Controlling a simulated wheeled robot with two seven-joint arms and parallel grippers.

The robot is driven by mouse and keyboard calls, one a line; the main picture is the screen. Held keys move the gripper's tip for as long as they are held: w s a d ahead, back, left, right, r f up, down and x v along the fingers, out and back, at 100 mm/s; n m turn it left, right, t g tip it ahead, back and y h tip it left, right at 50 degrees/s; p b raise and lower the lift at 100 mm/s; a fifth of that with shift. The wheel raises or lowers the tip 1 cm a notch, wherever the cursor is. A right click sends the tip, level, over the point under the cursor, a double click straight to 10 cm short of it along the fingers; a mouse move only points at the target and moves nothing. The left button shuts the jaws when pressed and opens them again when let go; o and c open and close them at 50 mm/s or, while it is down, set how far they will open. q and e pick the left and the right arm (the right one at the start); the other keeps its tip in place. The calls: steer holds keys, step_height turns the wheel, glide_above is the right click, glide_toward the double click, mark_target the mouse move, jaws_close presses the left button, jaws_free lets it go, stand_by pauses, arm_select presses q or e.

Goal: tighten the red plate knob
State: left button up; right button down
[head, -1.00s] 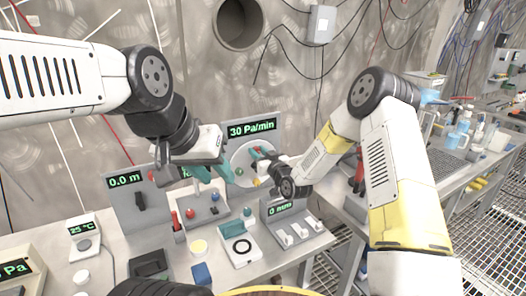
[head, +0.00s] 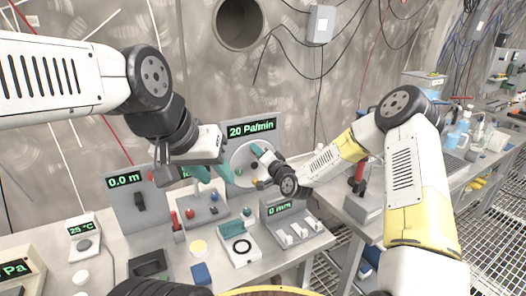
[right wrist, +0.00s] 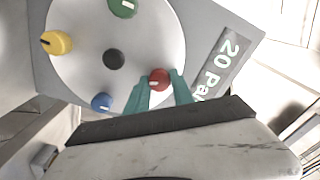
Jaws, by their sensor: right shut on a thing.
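The round white plate (right wrist: 75,30) carries a red knob (right wrist: 160,79), a yellow knob (right wrist: 57,43), a blue knob (right wrist: 102,102), a green knob (right wrist: 123,6) and a black centre knob (right wrist: 114,59). In the right wrist view, my right gripper (right wrist: 161,84) has its teal fingertips on both sides of the red knob, shut on it. In the head view this gripper (head: 259,154) is at the plate's upper right; the red knob is hidden there. The display (head: 251,130) above reads 20 Pa/min. My left gripper (head: 215,178) appears open and empty, left of the plate.
A 0.0 m panel (head: 126,183) stands left of the plate. A 0 mm box with white switches (head: 299,230) stands below right. A second bench with bottles is at right.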

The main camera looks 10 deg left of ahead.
steer(key=m, duration=0.4)
steer(key=shift+f+m, duration=0.15)
steer(key=shift+m, duration=0.15)
stand_by(0.5)
steer(key=c, duration=1.1)
jaws_free()
steer(key=v, duration=0.7)
steer(key=shift+s+d, duration=0.25)
steer(key=shift+s, duration=0.1)
